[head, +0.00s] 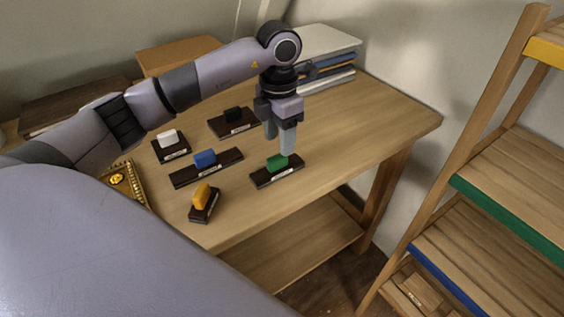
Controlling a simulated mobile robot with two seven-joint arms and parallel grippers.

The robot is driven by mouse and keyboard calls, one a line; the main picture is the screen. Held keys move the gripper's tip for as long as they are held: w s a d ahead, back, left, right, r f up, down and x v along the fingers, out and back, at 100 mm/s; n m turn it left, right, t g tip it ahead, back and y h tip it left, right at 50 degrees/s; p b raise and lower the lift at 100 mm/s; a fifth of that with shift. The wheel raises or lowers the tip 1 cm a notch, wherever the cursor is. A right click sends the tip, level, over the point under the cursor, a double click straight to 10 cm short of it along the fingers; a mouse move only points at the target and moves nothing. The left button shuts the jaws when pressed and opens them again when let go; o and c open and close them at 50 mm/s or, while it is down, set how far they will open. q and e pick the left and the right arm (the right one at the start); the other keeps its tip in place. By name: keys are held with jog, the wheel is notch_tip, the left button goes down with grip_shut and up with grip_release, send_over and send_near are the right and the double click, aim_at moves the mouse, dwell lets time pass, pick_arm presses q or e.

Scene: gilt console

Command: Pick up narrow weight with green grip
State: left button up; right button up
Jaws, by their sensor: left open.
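The narrow weight with the green grip (277,172) lies on the wooden table, a dark slim bar with a pale label on its front and a green block on top. My left gripper (280,144) points down just above and behind the green grip. Its fingers are apart, with nothing seen between them. One fingertip overlaps the grip in the picture, so I cannot tell whether they touch. My right gripper is not in view.
A gilt tray (134,182) is at the left. Books (330,62) lie behind. A wooden shelf rack (475,215) stands right. The table's right side is clear.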

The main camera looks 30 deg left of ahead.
aim_at(277, 156)
pick_arm(q)
jog(key=shift+s+f, duration=0.15)
jog(key=shift+f, duration=0.3)
jog(key=shift+s+a+f+p, duration=0.1)
jog(key=shift+f+p, duration=0.4)
jog(key=shift+f, duration=1.9)
grip_shut()
